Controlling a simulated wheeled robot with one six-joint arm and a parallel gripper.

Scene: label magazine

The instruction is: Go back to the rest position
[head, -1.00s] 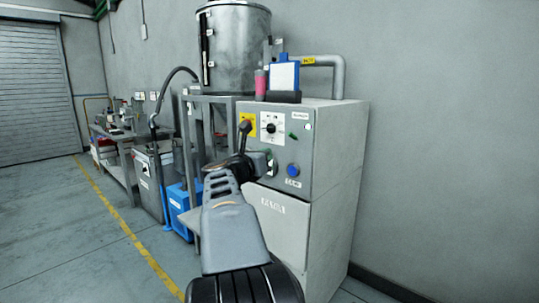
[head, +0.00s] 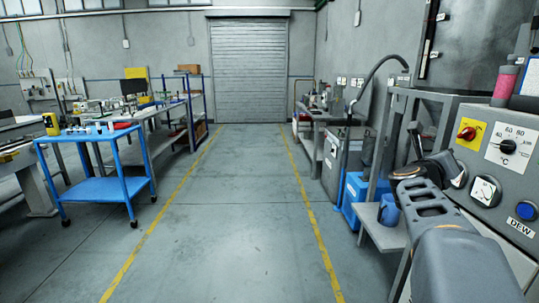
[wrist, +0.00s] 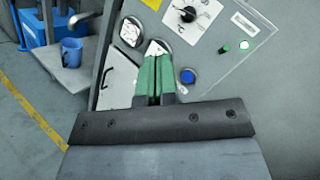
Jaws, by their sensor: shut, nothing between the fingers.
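My gripper (wrist: 154,58) shows in the wrist view with its two green fingers side by side and closed, nothing between them. The fingers point at the grey machine's control panel (wrist: 215,45), overlapping its lower left in the picture; I cannot tell whether they touch it. In the head view my arm reaches in from the lower right in front of the machine, and the fingertips cannot be made out there. The panel (head: 510,165) carries a red knob on yellow (head: 467,133), a temperature dial (head: 507,147), a gauge (head: 485,190) and a blue button (head: 526,211).
A blue mug (head: 388,210) stands on a small shelf (head: 382,234) left of the machine; a spout is above it. A blue cart (head: 95,188) and benches line the left. The floor (head: 230,220) between the yellow lines is clear up to the roller door (head: 248,70).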

